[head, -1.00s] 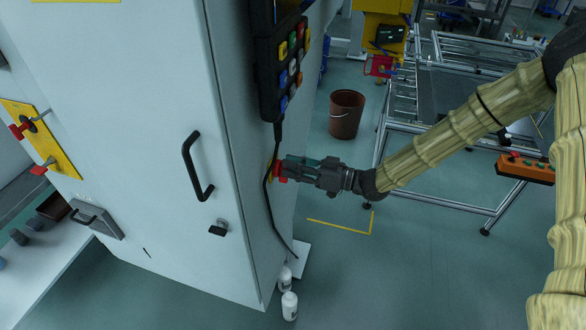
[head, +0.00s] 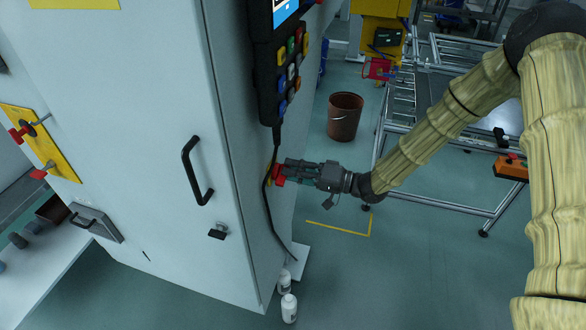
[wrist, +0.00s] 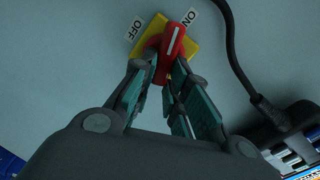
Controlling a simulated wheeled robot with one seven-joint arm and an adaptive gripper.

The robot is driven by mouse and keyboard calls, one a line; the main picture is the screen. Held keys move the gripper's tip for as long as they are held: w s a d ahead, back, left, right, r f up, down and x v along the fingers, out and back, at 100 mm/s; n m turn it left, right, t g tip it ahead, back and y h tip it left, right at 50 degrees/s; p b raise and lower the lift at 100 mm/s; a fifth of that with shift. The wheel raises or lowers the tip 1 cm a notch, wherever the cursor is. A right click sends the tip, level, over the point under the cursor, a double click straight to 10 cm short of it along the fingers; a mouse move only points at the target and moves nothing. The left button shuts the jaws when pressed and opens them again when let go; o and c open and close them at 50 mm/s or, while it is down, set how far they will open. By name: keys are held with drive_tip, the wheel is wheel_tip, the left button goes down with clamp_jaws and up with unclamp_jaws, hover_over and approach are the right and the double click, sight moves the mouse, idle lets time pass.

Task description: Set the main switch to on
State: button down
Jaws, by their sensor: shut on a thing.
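The main switch is a red knob (wrist: 172,44) with a white line, on a yellow plate (wrist: 150,36) on the cabinet's side wall. In the wrist view the OFF label (wrist: 137,28) is at the upper left and the ON label (wrist: 190,17) at the upper right. The white line points up and slightly right, closer to ON than to OFF. My gripper (wrist: 161,88) is shut on the knob, one finger on each side. In the head view the red knob (head: 279,174) shows at the tips of my gripper (head: 286,172).
A black cable (head: 266,205) hangs beside the switch from a button pendant (head: 282,70). Two white bottles (head: 289,307) stand on the floor by the cabinet (head: 170,100). A brown bucket (head: 345,116) and a metal frame (head: 430,205) stand behind my arm.

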drive_tip(key=shift+w+f+m+p, duration=0.1)
drive_tip(key=shift+m+p, duration=0.05)
drive_tip(key=shift+m, duration=0.8)
drive_tip(key=shift+w+f+m+p, duration=0.1)
drive_tip(key=shift+m+p, duration=0.05)
drive_tip(key=shift+m, duration=0.8)
drive_tip(key=c, duration=1.4)
unclamp_jaws()
drive_tip(key=shift+s, duration=0.1)
drive_tip(key=shift+d, duration=0.15)
drive_tip(key=v, duration=1.2)
